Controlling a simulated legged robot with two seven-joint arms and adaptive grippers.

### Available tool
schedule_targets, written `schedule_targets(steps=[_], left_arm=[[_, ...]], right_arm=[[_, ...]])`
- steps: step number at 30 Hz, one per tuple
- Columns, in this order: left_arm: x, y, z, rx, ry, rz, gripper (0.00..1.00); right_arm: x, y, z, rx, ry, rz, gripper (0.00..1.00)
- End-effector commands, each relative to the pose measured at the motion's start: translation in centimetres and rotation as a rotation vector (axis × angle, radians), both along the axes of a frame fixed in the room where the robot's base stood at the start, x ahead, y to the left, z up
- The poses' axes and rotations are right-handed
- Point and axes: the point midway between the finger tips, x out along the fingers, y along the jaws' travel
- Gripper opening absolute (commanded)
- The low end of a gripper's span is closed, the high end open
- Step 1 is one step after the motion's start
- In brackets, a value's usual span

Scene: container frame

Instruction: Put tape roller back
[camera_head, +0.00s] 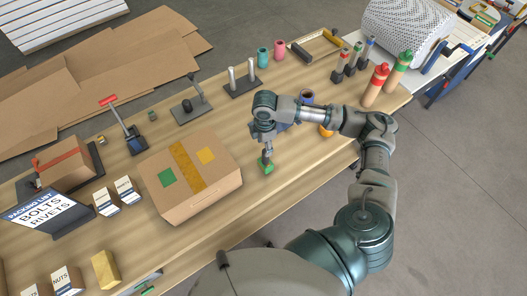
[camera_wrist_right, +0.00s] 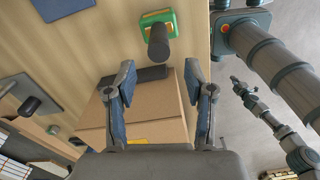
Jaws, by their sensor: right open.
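My right gripper (camera_head: 267,150) is over the table, just right of the cardboard box. In the right wrist view its two blue-grey fingers (camera_wrist_right: 160,70) are spread apart with nothing gripped between them. A green piece with a dark cylindrical handle (camera_wrist_right: 158,38), which looks like the tape roller, lies beyond the fingertips near the table edge. Its green part (camera_head: 265,167) shows in the head view right below my gripper, which hides the rest. A blue flat piece (camera_head: 284,127) lies behind my gripper, partly hidden. My left gripper is not in view.
The taped cardboard box (camera_head: 190,176) stands close left of my gripper. Stands with tools (camera_head: 187,107) and posts (camera_head: 240,82) line the back. Red and green bottles (camera_head: 376,84) stand to the right. The front table strip is mostly clear.

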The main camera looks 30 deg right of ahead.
Motion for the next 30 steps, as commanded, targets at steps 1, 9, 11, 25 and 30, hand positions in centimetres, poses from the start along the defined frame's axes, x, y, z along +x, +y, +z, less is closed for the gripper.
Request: schedule_targets(steps=[1, 9, 11, 25, 30], left_arm=[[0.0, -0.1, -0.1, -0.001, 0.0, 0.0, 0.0], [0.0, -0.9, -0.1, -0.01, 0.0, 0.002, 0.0], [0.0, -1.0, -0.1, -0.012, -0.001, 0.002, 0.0], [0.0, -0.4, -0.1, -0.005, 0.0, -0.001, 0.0], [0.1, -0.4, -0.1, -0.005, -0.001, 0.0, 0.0]], right_arm=[[0.0, 0.0, 1.1, 0.001, -0.002, 0.001, 0.54], [0.0, 0.2, 5.1, -0.001, 0.0, 0.0, 0.54], [0.0, 0.3, 5.5, -0.003, 0.0, 0.0, 0.54], [0.0, 0.1, 5.6, -0.001, 0.001, -0.001, 0.54], [0.0, 0.1, 5.6, -0.001, 0.001, -0.001, 0.54]])
